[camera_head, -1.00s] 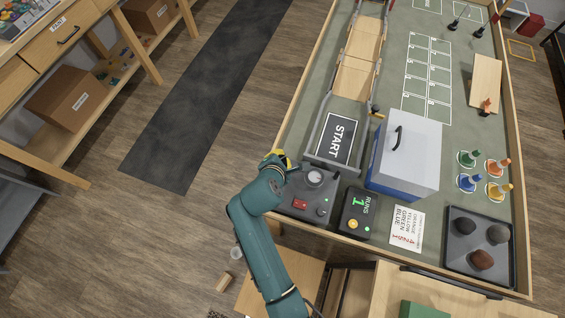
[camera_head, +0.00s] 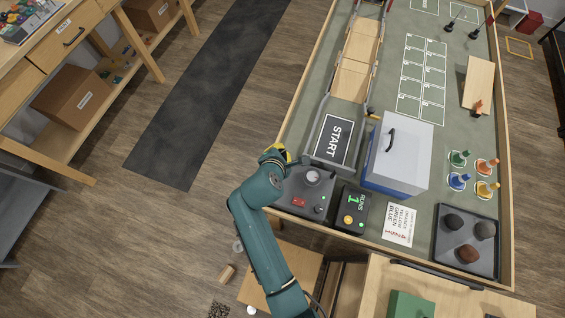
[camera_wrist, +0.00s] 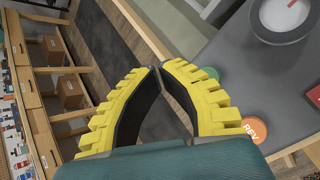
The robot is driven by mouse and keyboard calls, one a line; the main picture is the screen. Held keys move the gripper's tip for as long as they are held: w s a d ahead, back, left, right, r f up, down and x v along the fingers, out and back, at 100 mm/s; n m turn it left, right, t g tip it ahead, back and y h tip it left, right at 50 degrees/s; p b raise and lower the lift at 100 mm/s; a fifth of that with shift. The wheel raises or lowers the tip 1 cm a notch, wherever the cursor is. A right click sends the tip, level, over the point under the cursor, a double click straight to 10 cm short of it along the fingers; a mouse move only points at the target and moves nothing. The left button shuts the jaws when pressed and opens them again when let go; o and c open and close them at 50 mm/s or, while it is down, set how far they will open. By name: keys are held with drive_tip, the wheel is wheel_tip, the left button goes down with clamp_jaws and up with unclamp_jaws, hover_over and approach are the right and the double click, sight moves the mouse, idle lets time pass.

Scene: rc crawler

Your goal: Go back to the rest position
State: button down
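My gripper (camera_wrist: 160,68) has yellow ribbed fingers with black inner pads. In the wrist view its tips come together with nothing visible between them. In the head view my gripper (camera_head: 276,153) is partly hidden by my teal arm, beside the upper left corner of the grey control box (camera_head: 289,205). The box carries a round dial (camera_head: 312,177) and a red switch. In the wrist view the dial (camera_wrist: 285,22) is at the upper right. An orange REV button (camera_wrist: 255,130) and a green button (camera_wrist: 208,74) show beside the right finger. I cannot tell the gripper's height above the box.
A counter box (camera_head: 354,211) reading RUNS 1, a white-and-blue bin (camera_head: 405,155) and a START plate (camera_head: 333,139) stand nearby on the framed table. A tray (camera_head: 447,254) holds several rocks. Open floor with a dark mat (camera_head: 195,110) lies left, with shelving beyond.

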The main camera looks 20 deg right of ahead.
idle(0.4)
drive_tip(key=w+a+r+m+t+y, duration=0.1)
drive_tip(key=w+r+m+t, duration=0.15)
drive_tip(key=r, duration=1.05)
drive_tip(key=w+a+r+m+t, duration=0.1)
drive_tip(key=w+r+m+t, duration=0.2)
drive_tip(key=r, duration=1.1)
drive_tip(key=s+a+r+m+t+y, duration=0.1)
drive_tip(key=s+a+r+m+t, duration=0.1)
drive_tip(key=r, duration=0.6)
drive_tip(key=s+a+r+m+t+y, duration=0.2)
drive_tip(key=s+r+m+t, duration=0.2)
drive_tip(key=s+r+m, duration=0.3)
drive_tip(key=s+a+r+m+t+y+p, duration=0.1)
drive_tip(key=s+a+r+m+t, duration=0.1)
drive_tip(key=s+r+m, duration=0.3)
wheel_tip(320, 180, up, 4)
drive_tip(key=shift+s+a+t, duration=0.15)
drive_tip(key=shift+t, duration=0.6)
